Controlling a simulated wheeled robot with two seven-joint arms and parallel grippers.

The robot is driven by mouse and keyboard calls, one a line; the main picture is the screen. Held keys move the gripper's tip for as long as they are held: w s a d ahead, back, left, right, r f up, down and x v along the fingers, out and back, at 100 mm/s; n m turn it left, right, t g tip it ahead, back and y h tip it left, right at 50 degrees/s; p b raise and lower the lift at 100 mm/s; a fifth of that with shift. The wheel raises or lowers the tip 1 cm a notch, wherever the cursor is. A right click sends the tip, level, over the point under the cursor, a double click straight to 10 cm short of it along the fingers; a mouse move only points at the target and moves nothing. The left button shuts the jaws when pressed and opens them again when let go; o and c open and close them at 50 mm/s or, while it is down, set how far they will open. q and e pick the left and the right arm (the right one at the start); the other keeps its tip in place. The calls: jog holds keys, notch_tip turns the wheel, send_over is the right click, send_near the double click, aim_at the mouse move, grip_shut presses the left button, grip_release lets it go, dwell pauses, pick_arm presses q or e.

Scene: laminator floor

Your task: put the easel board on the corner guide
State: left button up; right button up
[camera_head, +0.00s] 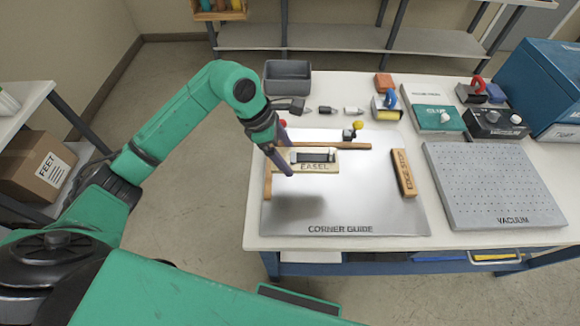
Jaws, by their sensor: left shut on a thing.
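The easel board (322,167), a tan piece labelled EASEL with a dark and grey part on it, is over the upper left of the corner guide. The corner guide (345,215) is a grey metal plate with wooden rails along its back and left sides. My left gripper (287,160) points down at the board's left end and is shut on it, with one finger in front. A shadow lies on the plate below, and the board looks held above it. Part of the board's left end is hidden by the fingers. My right gripper is not in view.
A wooden edge stop (403,173) lies on the plate's right side. A grey vacuum board (492,190) is farther right. A grey bin (287,78), small tools and a control box (495,123) stand behind. The plate's front middle is clear.

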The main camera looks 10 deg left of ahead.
pick_arm(q)
send_over(295, 178)
jog(key=a, duration=0.1)
notch_tip(295, 178, down, 4)
jog(key=shift+s+a+f+p, duration=0.1)
jog(key=shift+s+f+p, duration=0.05)
jog(key=shift+f+p, duration=0.15)
notch_tip(295, 178, down, 4)
jog(key=shift+s+a+r+p, duration=0.1)
jog(key=shift+a+p, duration=0.05)
jog(key=shift+p, duration=0.4)
jog(key=shift+f, duration=0.25)
jog(key=o, duration=1)
jog(key=shift+f+b, duration=0.2)
jog(key=shift+b, duration=0.1)
jog(key=shift+o, duration=0.8)
jog(key=shift+r, duration=0.1)
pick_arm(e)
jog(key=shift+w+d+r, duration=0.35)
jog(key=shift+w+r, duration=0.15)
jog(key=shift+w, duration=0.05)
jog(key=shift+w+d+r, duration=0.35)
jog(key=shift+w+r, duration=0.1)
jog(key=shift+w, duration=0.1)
